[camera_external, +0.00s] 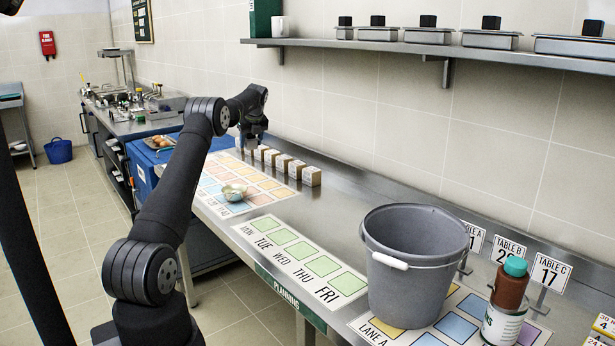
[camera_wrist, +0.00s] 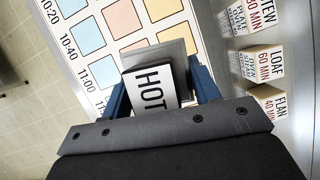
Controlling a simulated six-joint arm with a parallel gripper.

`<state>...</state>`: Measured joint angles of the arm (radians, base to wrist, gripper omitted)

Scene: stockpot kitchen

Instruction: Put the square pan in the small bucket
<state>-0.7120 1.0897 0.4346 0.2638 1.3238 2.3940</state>
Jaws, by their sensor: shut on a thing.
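In the wrist view, my gripper (camera_wrist: 160,94) has its two blue fingers shut on a black block with a white HOT label. Behind the block lies a grey square piece that looks like the square pan (camera_wrist: 165,52). In the external view, my gripper (camera_external: 253,143) is at the far end of the counter, by the row of small label blocks; the pan is not clear there. A grey bucket (camera_external: 408,283) with a white handle stands upright on the near counter, well to the right of my gripper. A blue bucket (camera_external: 59,151) stands on the floor at far left.
Small label blocks (camera_external: 283,164) line the counter beside a coloured time chart (camera_external: 265,200). A bowl (camera_external: 234,192) sits on the chart. A bottle (camera_external: 508,290) and table signs (camera_external: 550,272) stand right of the grey bucket. A wall shelf (camera_external: 400,46) holds several lidded pans.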

